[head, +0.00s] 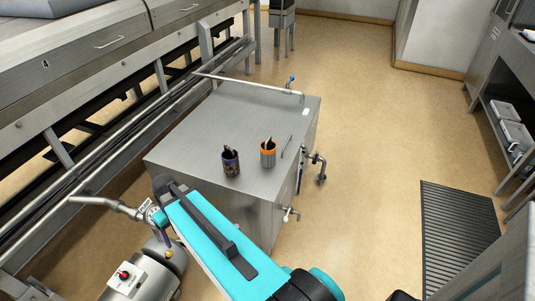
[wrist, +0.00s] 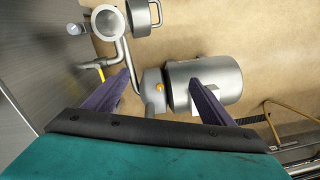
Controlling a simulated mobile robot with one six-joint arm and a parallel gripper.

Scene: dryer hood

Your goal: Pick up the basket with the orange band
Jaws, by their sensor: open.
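The basket with the orange band (head: 268,155) stands upright on top of a steel cabinet (head: 225,110) in the head view. A second, similar basket with a dark purplish band (head: 231,164) stands close to its left. Something dark and light sticks up out of each. My gripper (wrist: 160,76) shows in the wrist view with its two purple fingers apart and nothing between them. Behind the fingers are a steel motor and the floor. Neither basket is in the wrist view. In the head view my turquoise arm reaches up in front of the cabinet, short of both baskets.
A steel motor (wrist: 205,82) and pipework lie below my gripper. Valves (head: 290,214) stick out from the cabinet's right side. A thin rail (head: 250,84) runs along its back. A long machine stands left, shelves (head: 510,125) right.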

